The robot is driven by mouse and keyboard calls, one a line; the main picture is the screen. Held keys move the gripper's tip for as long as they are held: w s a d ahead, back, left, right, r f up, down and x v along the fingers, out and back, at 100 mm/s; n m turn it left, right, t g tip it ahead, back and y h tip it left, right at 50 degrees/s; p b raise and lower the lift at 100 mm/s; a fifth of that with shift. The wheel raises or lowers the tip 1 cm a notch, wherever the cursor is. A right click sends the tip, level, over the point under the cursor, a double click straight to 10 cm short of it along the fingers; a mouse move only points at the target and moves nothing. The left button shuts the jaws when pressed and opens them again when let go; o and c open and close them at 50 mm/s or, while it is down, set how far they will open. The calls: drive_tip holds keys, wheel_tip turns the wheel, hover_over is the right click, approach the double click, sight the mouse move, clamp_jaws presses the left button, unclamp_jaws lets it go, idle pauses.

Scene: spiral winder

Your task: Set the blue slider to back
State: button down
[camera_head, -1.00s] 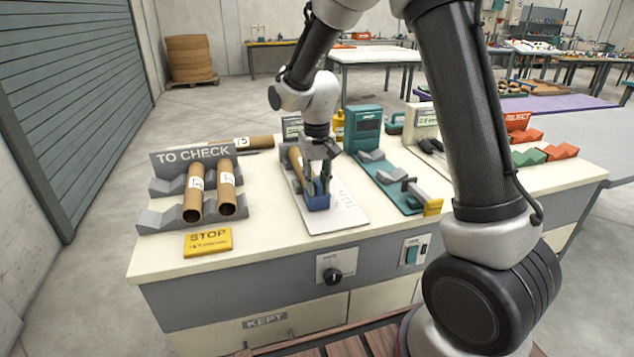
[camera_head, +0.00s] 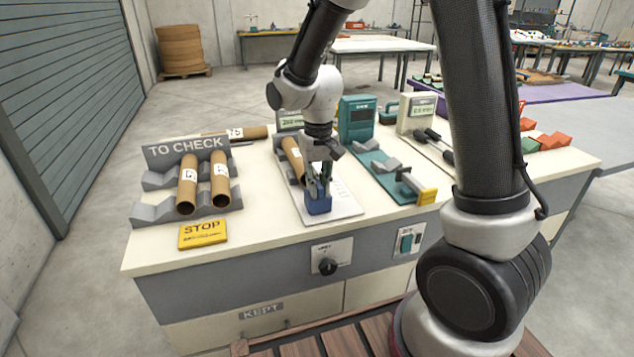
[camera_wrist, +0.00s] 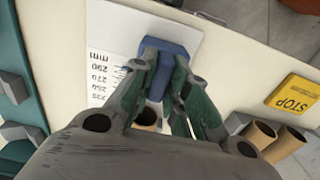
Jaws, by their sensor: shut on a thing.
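The blue slider (camera_head: 318,204) sits at the near end of a white scale plate (camera_head: 345,207) on the bench. My gripper (camera_head: 318,188) is over it from above, with its fingers down at the slider and shut on it. In the wrist view the slider (camera_wrist: 165,50) shows between the fingertips of my gripper (camera_wrist: 163,72), beside the printed mm scale (camera_wrist: 103,78). A brown cardboard tube (camera_head: 293,157) lies on the plate behind the slider, partly hidden by my gripper.
Two tubes (camera_head: 220,180) rest in the TO CHECK rack (camera_head: 150,212) at left, with a yellow STOP sign (camera_head: 203,233) in front. A teal fixture (camera_head: 385,172) stands close on the right. A black knob (camera_head: 327,267) is on the bench front.

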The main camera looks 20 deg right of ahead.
drive_tip(key=c, duration=1.4)
unclamp_jaws()
drive_tip(key=shift+s, duration=0.3)
wheel_tip(320, 180, up, 12)
drive_tip(key=s+d+r+t, duration=0.1)
drive_tip(key=s+d+r, duration=0.1)
drive_tip(key=s+d, duration=0.3)
drive_tip(key=s+d+r+t, duration=0.2)
drive_tip(key=s+d, duration=0.3)
drive_tip(key=s, duration=0.4)
drive_tip(key=s+d+r+t, duration=0.1)
drive_tip(key=s+d+r, duration=0.1)
drive_tip(key=s+d, duration=0.3)
drive_tip(key=shift+s+r, duration=0.15)
drive_tip(key=shift+s, duration=0.75)
